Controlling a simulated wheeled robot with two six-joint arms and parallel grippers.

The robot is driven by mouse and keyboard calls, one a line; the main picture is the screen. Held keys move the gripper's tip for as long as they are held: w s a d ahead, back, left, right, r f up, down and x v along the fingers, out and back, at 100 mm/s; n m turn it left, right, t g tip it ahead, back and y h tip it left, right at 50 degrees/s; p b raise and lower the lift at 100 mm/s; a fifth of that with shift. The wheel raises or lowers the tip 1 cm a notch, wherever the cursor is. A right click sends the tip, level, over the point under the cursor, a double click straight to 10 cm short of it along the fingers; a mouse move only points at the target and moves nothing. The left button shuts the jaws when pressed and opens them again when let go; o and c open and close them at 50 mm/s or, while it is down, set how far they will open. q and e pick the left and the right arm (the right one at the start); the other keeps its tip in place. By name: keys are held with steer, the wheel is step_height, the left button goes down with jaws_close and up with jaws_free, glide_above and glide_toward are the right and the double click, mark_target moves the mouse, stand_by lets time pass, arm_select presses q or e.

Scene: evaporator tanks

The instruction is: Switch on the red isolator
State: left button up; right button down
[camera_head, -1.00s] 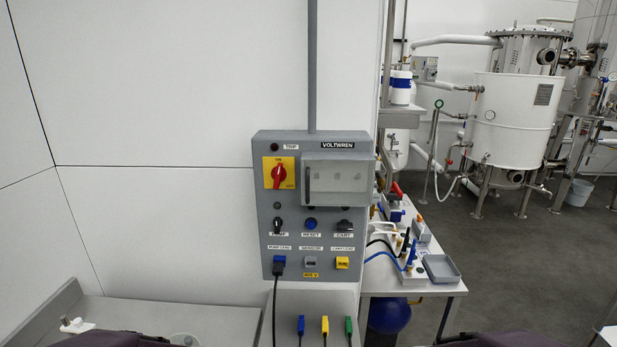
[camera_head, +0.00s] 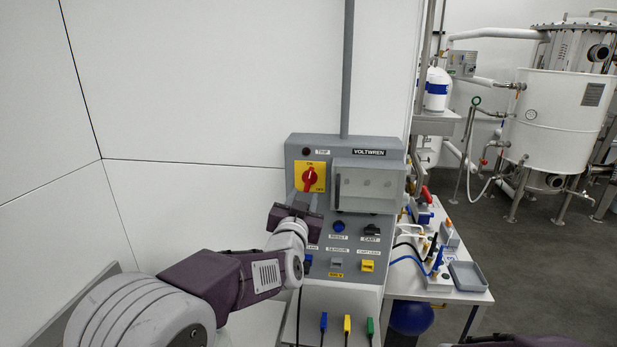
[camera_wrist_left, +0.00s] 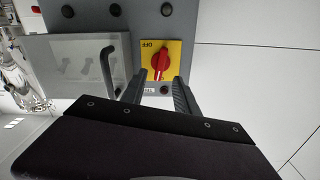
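The red isolator (camera_head: 310,179) is a red rotary handle on a yellow plate at the upper left of the grey VOLTWREN panel (camera_head: 295,154). The plate has ON at its top and an OFF mark at its lower right. My left gripper (camera_head: 304,196) is just below and in front of the handle. In the left wrist view the fingers (camera_wrist_left: 160,82) are open and spread, with the red handle (camera_wrist_left: 160,62) ahead between their tips. I cannot tell whether they touch it. The gripper hides the panel's lower left switch.
A clear-windowed cover with a handle (camera_head: 368,185) sits right beside the isolator. Below are a blue reset button (camera_head: 339,227), sockets and hanging coloured plugs. A side table (camera_head: 470,298) with fittings stands to the right. The white wall left of the panel is clear.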

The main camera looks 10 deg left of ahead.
mark_target(308, 183)
arm_select(q)
steer(key=w+p, duration=0.4)
steer(key=w, duration=0.5)
steer(key=shift+d+f+p, duration=0.1)
steer(key=shift+p, duration=0.25)
